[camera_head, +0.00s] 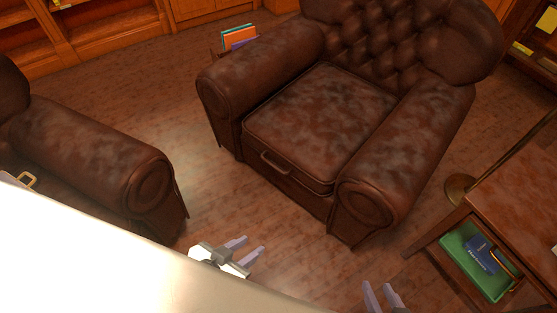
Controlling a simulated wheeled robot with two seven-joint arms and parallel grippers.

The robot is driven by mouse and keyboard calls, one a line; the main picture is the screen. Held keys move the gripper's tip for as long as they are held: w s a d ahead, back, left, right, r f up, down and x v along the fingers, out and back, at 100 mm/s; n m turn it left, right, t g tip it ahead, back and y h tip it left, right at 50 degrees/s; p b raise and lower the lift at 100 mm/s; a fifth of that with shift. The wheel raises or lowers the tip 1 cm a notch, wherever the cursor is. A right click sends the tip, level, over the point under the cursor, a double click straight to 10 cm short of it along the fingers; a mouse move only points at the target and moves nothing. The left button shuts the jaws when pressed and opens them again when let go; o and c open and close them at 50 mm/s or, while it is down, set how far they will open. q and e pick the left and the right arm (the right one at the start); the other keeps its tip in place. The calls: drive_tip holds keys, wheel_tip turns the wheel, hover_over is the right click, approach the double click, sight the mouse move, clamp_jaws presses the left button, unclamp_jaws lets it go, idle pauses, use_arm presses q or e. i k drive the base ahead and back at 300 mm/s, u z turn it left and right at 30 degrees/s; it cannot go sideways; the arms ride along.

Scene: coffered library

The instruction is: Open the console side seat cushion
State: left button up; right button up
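A brown tufted leather armchair stands at the upper middle of the head view. Its seat cushion (318,118) lies flat between the two armrests. A dark handle (275,166) sits on the front edge below the cushion. My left gripper (250,247) is at the lower middle, in front of the chair and apart from it. Its two fingers are spread with nothing between them. My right gripper (382,296) shows only its fingertips at the bottom edge. They are a little apart and look empty.
A second brown armchair (100,170) is at the left. A wooden side table (515,205) at the right holds a green tray (462,262) with books. A lamp base (459,188) stands beside it. A large white surface fills the lower left. Floor is clear between the chairs.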

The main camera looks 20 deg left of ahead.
sight(308, 131)
drive_tip(key=u, duration=0.4)
drive_tip(key=k, duration=0.5)
drive_tip(key=u, duration=1.2)
drive_tip(key=i, duration=1.25)
drive_tip(key=z, duration=0.9)
drive_tip(key=i, duration=0.3)
drive_tip(key=z, duration=0.3)
